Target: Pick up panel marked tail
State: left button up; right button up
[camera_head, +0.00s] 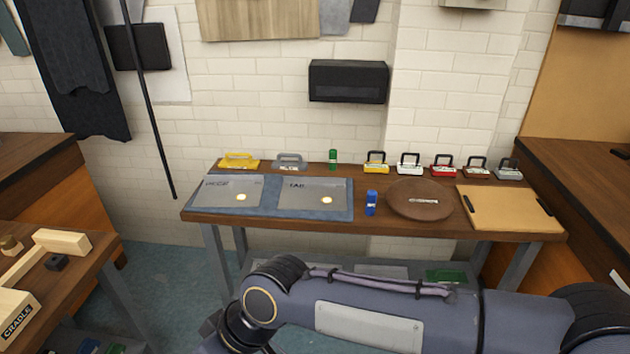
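The panel marked TAIL (312,192) is a flat grey sheet with a pale round spot near its lower right corner. It lies on a blue-grey mat (347,214) on the far wooden table. A similar grey panel (228,191) lies to its left on the same mat; its lettering is too small to read surely. My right arm crosses the lower right of the view, well in front of the table. Neither of my grippers shows.
The far table (465,228) also holds a blue object (371,203), a brown round disc (420,200), a tan board (509,209), a green bottle (333,159) and several handled cases along the back. A left bench holds wooden parts, including a CRADLE block (17,314).

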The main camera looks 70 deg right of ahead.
aim_at(297, 193)
jog(key=z, duration=0.45)
jog(key=i+l+z, duration=0.1)
jog(key=z, duration=0.85)
jog(key=i+z, duration=0.1)
jog(key=z, duration=0.35)
